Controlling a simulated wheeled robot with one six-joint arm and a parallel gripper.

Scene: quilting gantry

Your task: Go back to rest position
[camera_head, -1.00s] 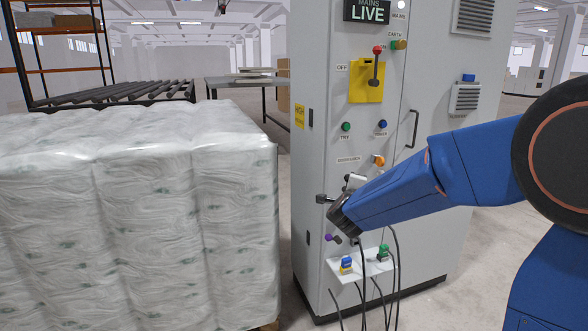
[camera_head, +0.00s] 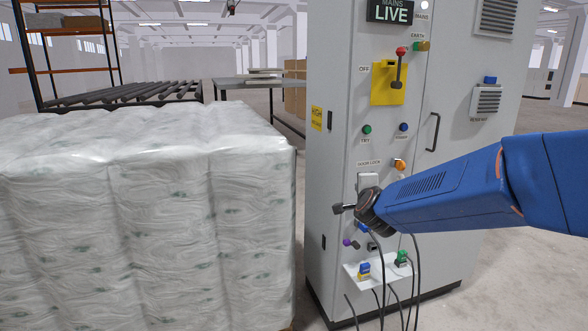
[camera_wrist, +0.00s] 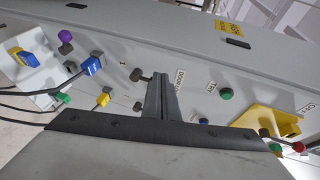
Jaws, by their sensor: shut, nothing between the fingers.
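My gripper (camera_wrist: 158,80) is shut and empty in the wrist view, with its narrow fingers together in front of the grey cabinet face. In the head view, my blue arm reaches in from the right, and its dark wrist end is in front of the lower part of the grey electrical cabinet (camera_head: 455,170), just below the door lock label. A dark knob (camera_wrist: 137,75) is beside the fingertips in the wrist view; I cannot tell whether they touch. The yellow mains switch plate (camera_head: 384,92), with a red-topped lever, is higher on the cabinet under a LIVE sign (camera_head: 390,12).
A small shelf (camera_head: 352,271) on the cabinet holds coloured plugs, and black cables hang near it. A tall wrapped pallet load (camera_head: 150,220) stands close on the left. A roller conveyor (camera_head: 125,92) and table (camera_head: 250,82) are behind. Open floor shows on the right.

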